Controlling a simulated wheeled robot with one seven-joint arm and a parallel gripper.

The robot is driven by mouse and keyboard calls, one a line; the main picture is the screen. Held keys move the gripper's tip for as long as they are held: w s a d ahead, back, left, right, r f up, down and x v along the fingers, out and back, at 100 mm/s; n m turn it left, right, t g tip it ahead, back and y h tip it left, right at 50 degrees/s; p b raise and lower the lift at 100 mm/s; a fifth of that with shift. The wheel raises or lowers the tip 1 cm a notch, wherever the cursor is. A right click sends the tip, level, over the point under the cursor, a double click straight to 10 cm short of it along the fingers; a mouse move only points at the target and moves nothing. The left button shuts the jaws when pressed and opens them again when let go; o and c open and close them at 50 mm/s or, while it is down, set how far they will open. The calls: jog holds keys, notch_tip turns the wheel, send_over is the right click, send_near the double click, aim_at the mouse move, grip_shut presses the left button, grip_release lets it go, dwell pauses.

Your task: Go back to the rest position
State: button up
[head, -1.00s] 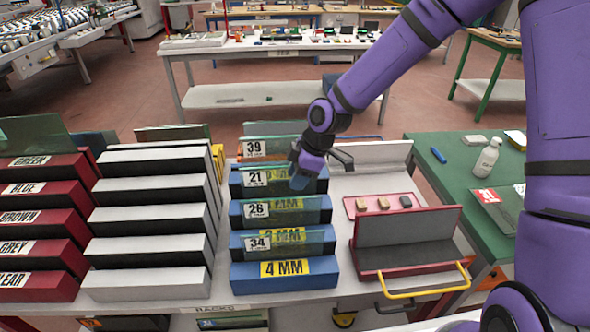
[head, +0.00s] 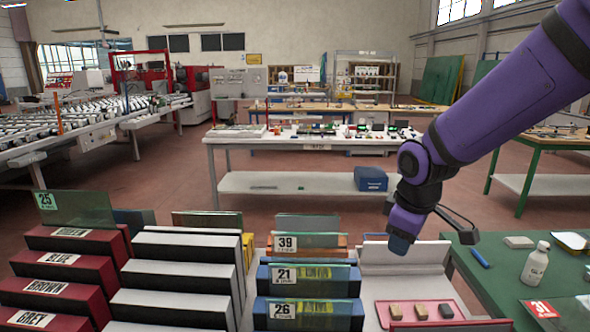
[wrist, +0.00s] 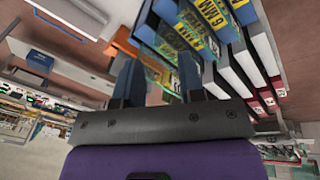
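My gripper is apart from these panes.
A red tray (head: 455,310) with small blocks lies on the cart, below and right of my gripper. A green table (head: 505,265) with a white bottle (head: 535,264) stands at right. White racks (head: 180,270) and red racks (head: 60,270) fill the left. Open floor lies beyond.

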jog(key=s+d+r+m+t, duration=0.1)
jog(key=s+d+r+m, duration=0.3)
jog(key=s, duration=0.5)
jog(key=s+d+r+m+t, duration=0.1)
jog(key=s+d+r+m, duration=0.4)
jog(key=s+r, duration=0.4)
jog(key=shift+s+d+m+t, duration=0.25)
jog(key=shift+s+m+t, duration=0.05)
jog(key=shift+s+m, duration=0.45)
